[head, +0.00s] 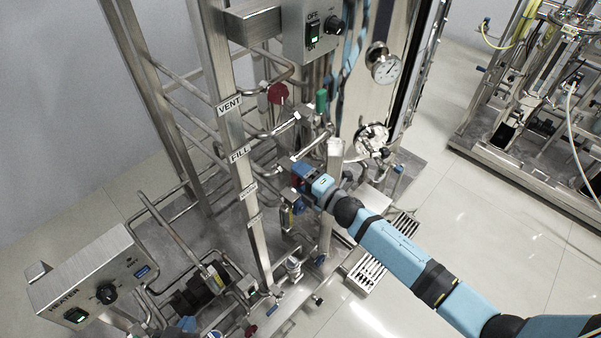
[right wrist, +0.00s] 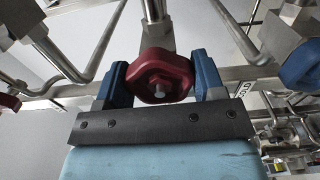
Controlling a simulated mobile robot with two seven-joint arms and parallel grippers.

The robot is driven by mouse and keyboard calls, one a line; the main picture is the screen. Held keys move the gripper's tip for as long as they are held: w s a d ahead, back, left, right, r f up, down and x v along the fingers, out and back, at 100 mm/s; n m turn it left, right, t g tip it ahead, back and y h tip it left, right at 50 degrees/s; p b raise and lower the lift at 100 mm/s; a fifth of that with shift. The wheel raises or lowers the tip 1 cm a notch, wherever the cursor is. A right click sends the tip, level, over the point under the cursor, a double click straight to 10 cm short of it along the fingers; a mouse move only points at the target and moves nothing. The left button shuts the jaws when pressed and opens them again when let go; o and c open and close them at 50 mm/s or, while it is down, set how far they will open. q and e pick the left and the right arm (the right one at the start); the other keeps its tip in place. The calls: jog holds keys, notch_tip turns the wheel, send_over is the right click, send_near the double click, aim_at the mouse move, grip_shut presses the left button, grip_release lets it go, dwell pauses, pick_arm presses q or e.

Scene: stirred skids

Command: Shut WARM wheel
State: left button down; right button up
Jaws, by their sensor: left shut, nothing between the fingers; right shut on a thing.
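My right gripper (head: 302,174) reaches in from the lower right to the pipework beside the labelled post. In the right wrist view its two blue fingers (right wrist: 160,85) are shut on a dark red wheel (right wrist: 163,70), one finger on each side of its rim. The wheel sits at the end of a metal stem, and a small pale hub shows at its face. In the head view the gripper mostly hides this wheel. I cannot read a WARM label; the lower labels on the post (head: 248,190) are too small. My left gripper is not seen.
Another red wheel (head: 277,93) stands higher, near the VENT label (head: 230,104). A green handle (head: 321,101) and a gauge (head: 383,64) are nearby. In the right wrist view a blue wheel (right wrist: 300,65) stands to the right. A heater box (head: 95,282) is at lower left. Open floor lies right.

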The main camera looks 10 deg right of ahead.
jog(key=m+p, duration=0.1)
jog(key=m, duration=0.1)
jog(key=shift+r+m, duration=0.15)
jog(key=shift+m, duration=0.25)
jog(key=m+p, duration=0.2)
jog(key=m, duration=0.1)
jog(key=shift+m, duration=0.3)
jog(key=m+p, duration=0.1)
jog(key=m, duration=0.3)
jog(key=shift+m+p, duration=0.3)
jog(key=m, duration=0.3)
jog(key=shift+m+p, duration=0.3)
jog(key=shift+p, duration=0.1)
jog(key=m, duration=0.3)
jog(key=shift+m, duration=0.3)
jog(key=shift+f+m, duration=0.2)
jog(key=shift+m, duration=0.2)
jog(key=o, duration=0.9)
